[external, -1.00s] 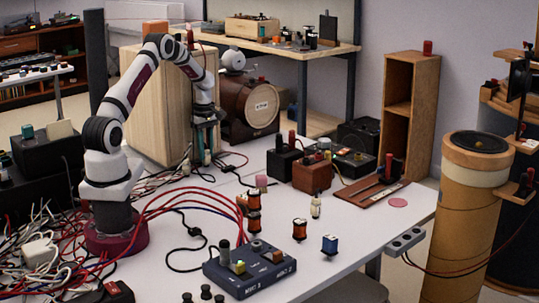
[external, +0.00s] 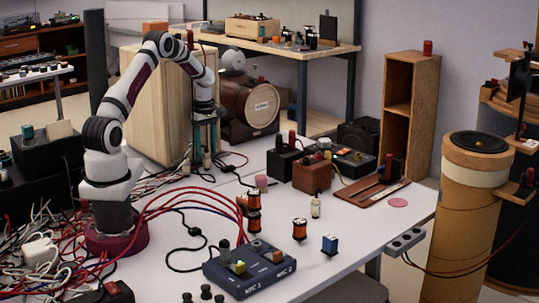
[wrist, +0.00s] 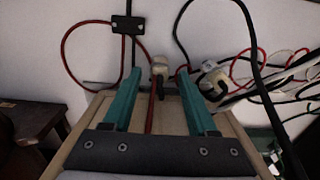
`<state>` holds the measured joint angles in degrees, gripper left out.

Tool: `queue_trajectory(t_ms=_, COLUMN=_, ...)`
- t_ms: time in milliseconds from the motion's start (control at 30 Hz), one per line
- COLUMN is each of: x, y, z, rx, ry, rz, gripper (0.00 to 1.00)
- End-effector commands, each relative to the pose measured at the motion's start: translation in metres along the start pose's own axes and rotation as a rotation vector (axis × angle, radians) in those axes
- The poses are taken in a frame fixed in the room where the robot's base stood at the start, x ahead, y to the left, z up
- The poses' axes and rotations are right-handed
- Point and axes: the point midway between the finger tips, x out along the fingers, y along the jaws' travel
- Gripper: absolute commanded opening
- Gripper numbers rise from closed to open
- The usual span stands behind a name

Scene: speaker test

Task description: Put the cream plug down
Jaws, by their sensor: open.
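My gripper (wrist: 156,70) is open, its two teal fingers pointing down at the white table. A small cream plug (wrist: 159,63) is between the fingertips in the wrist view, with a gap to each finger. A dark part shows just below it. In the external view my gripper (external: 206,150) is low over the table in front of the pale wooden box, and the cream plug (external: 207,159) shows at its fingertips. A second cream piece (wrist: 214,80) lies just right of the right fingertip in the wrist view.
A pale wooden box (external: 157,105) stands close behind my gripper. Black, red and white cables (wrist: 285,75) crowd the right of the wrist view. A small black box (wrist: 128,25) on a cable lies at upper left. A dark blue switch box (external: 250,270) stands at the table's front.

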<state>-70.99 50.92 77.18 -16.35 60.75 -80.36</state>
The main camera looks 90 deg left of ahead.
Motion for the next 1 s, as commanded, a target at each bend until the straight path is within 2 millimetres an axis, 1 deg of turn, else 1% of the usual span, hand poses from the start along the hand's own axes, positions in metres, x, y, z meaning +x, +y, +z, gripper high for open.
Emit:
queue_trajectory(t_ms=33, x=-0.015, y=0.001, z=-0.001, rx=0.001, ry=0.003, rz=0.005, gripper=0.58)
queue_trajectory(t_ms=100, x=-0.036, y=0.001, z=-0.001, rx=0.000, ry=0.003, rz=0.006, gripper=0.58)
queue_trajectory(t_ms=200, x=-0.064, y=0.001, z=-0.001, rx=0.000, ry=0.003, rz=0.005, gripper=0.58)
queue_trajectory(t_ms=300, x=-0.085, y=0.001, z=0.000, rx=0.000, ry=0.003, rz=0.003, gripper=0.58)
queue_trajectory(t_ms=400, x=-0.098, y=0.001, z=0.000, rx=0.000, ry=0.002, rz=0.003, gripper=0.58)
queue_trajectory(t_ms=567, x=-0.103, y=0.000, z=0.001, rx=0.004, ry=0.001, rz=0.000, gripper=0.58)
queue_trajectory(t_ms=633, x=-0.109, y=0.000, z=0.015, rx=0.062, ry=0.004, rz=0.000, gripper=0.58)
queue_trajectory(t_ms=667, x=-0.115, y=0.000, z=0.029, rx=0.121, ry=0.007, rz=-0.001, gripper=0.58)
queue_trajectory(t_ms=733, x=-0.140, y=-0.009, z=0.088, rx=0.384, ry=0.021, rz=-0.007, gripper=0.58)
queue_trajectory(t_ms=767, x=-0.154, y=-0.020, z=0.124, rx=0.553, ry=0.029, rz=-0.012, gripper=0.58)
queue_trajectory(t_ms=800, x=-0.171, y=-0.045, z=0.173, rx=0.811, ry=0.041, rz=-0.020, gripper=0.58)
queue_trajectory(t_ms=833, x=-0.182, y=-0.069, z=0.206, rx=1.016, ry=0.052, rz=-0.028, gripper=0.58)
queue_trajectory(t_ms=867, x=-0.191, y=-0.097, z=0.235, rx=1.226, ry=0.063, rz=-0.037, gripper=0.58)
queue_trajectory(t_ms=900, x=-0.198, y=-0.140, z=0.266, rx=1.512, ry=0.079, rz=-0.051, gripper=0.58)
queue_trajectory(t_ms=933, x=-0.200, y=-0.172, z=0.281, rx=1.719, ry=0.091, rz=-0.062, gripper=0.58)
queue_trajectory(t_ms=967, x=-0.199, y=-0.202, z=0.291, rx=1.909, ry=0.102, rz=-0.074, gripper=0.58)
queue_trajectory(t_ms=1000, x=-0.196, y=-0.237, z=0.296, rx=2.140, ry=0.118, rz=-0.090, gripper=0.58)
